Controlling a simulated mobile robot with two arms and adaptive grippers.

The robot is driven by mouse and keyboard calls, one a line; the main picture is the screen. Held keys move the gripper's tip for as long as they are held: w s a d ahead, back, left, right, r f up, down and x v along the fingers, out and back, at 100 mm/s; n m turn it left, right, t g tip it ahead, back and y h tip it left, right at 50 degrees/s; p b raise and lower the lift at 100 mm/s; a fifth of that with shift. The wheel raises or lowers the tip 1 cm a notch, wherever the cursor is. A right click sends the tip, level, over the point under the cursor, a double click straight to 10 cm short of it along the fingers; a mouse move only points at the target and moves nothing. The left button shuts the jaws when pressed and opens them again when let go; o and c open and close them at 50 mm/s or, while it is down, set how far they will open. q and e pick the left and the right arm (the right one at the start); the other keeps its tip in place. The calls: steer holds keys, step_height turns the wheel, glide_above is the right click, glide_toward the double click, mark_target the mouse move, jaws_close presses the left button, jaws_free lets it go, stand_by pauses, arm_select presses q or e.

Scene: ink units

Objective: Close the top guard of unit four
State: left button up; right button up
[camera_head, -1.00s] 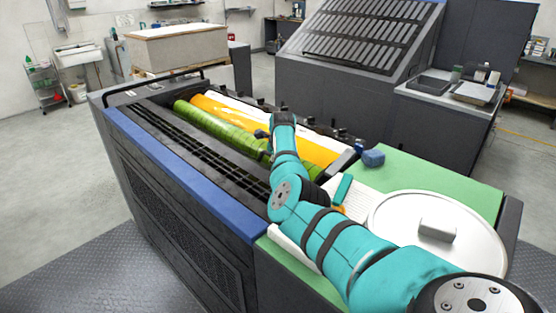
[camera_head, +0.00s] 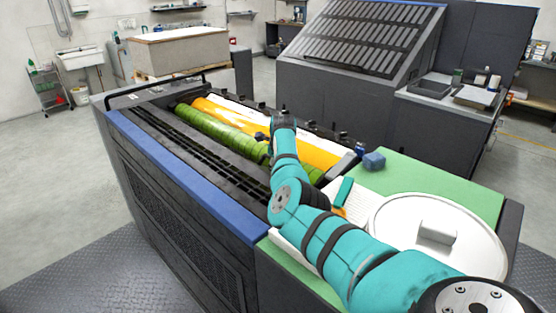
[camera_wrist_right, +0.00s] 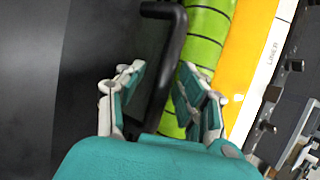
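The machine with its rollers uncovered stands in the middle of the head view; its green roller (camera_head: 205,125) and yellow roller (camera_head: 225,118) are in plain sight. A black bent bar (camera_head: 155,88) rises at its far left end. In the right wrist view a black bar handle (camera_wrist_right: 166,60) stands above a dark panel (camera_wrist_right: 85,60), beside the green roller. My right gripper (camera_wrist_right: 160,88) is open, its teal-padded fingers on either side of this bar. Contact cannot be told. My left gripper is out of view.
Knobs (camera_wrist_right: 266,127) line the rollers' right side. A larger slatted dark unit (camera_head: 365,45) stands behind.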

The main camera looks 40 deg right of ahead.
steer(key=v, duration=1.2)
steer(key=shift+a, duration=0.1)
